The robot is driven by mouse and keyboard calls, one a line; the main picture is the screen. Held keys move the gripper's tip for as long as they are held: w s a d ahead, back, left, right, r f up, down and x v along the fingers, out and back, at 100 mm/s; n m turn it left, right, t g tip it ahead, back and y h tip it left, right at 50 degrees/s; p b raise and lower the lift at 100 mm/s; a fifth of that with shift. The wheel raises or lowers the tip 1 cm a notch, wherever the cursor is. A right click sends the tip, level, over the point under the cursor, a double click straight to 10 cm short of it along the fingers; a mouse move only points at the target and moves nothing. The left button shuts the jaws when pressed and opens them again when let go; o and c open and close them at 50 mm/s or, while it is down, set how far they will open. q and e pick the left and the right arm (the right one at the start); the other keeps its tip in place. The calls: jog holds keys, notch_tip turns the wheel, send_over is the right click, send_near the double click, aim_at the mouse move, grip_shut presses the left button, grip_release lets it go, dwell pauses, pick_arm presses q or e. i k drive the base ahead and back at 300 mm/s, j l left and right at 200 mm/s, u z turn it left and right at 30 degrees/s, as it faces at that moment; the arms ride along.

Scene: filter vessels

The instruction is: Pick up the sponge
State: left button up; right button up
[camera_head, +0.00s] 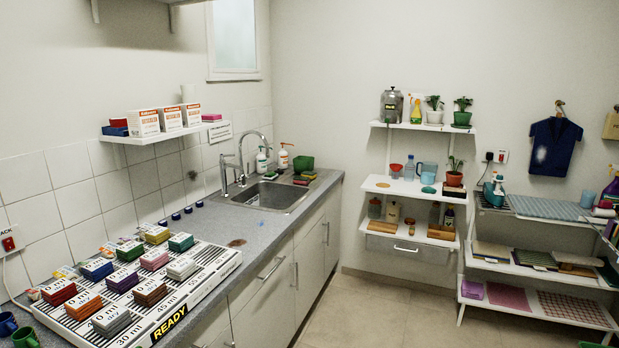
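Several small coloured blocks that look like sponges lie by the sink. I cannot tell which one is the task's sponge. Neither of my grippers is in view.
A steel sink (274,194) with a tall tap (243,150) is set in the grey counter (239,224). A green tub (303,163) stands behind it. Green and blue mugs (24,337) are at the lower left. Shelves (417,188) stand across the room. The floor (365,308) is clear.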

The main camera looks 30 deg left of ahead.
aim_at(304, 181)
jog(key=u, duration=1.4)
jog(key=i+l+z, duration=0.3)
jog(key=i, duration=0.2)
jog(key=i+l+z, duration=0.2)
jog(key=i+z, duration=0.15)
jog(key=i, duration=0.2)
jog(key=i+z, duration=0.3)
jog(key=i, duration=0.25)
jog(key=i+l, duration=0.1)
jog(key=i, duration=1.55)
